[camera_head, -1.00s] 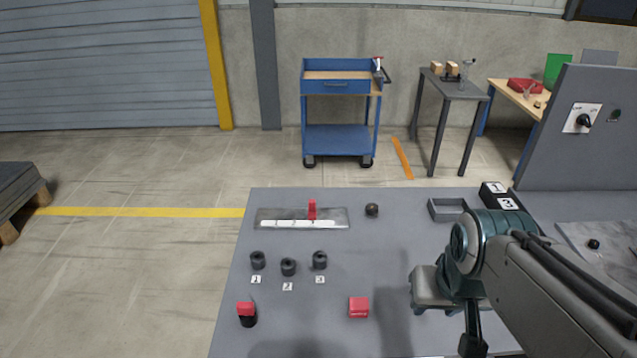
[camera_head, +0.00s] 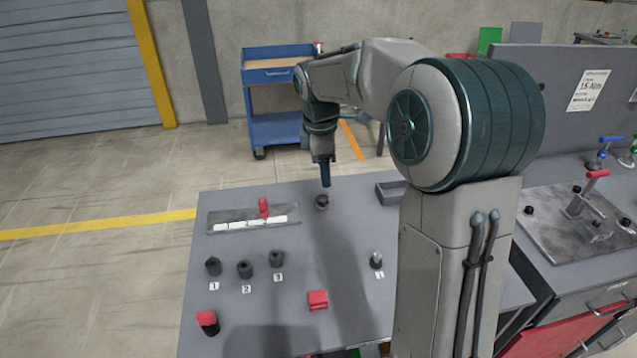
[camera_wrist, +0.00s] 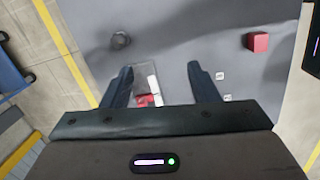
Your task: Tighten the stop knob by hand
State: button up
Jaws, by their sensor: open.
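The metal plate (camera_head: 213,220) carries a white scale strip (camera_head: 250,223) and a red stop piece (camera_head: 263,208). In the wrist view the red piece (camera_wrist: 148,100) lies low between the fingers. I cannot tell which part is the stop knob.
Several black cylinders (camera_head: 245,269) stand by number labels at left. A grey tray (camera_head: 388,194) sits behind. My arm hides the table's right part.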

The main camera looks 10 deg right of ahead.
aim_at(323, 198)
jog(key=w+d+f+n+y+p, duration=0.1)
jog(key=w+f+n, duration=0.25)
jog(key=w, duration=0.25)
jog(key=w+d+f+n, duration=0.1)
jog(key=w+f+n, duration=0.1)
jog(key=w+n, duration=0.3)
jog(key=shift+m+g, duration=0.4)
jog(key=shift+m, duration=0.25)
jog(key=f+p, duration=0.1)
jog(key=f, duration=0.3)
jog(key=f+p, duration=0.1)
jog(key=f, duration=0.4)
jog(key=f+p, duration=0.1)
jog(key=f, duration=0.3)
jog(key=shift+w+a+f, duration=0.1)
jog(key=shift+w+f, duration=0.1)
jog(key=shift+w, duration=0.15)
jog(key=c, duration=1)
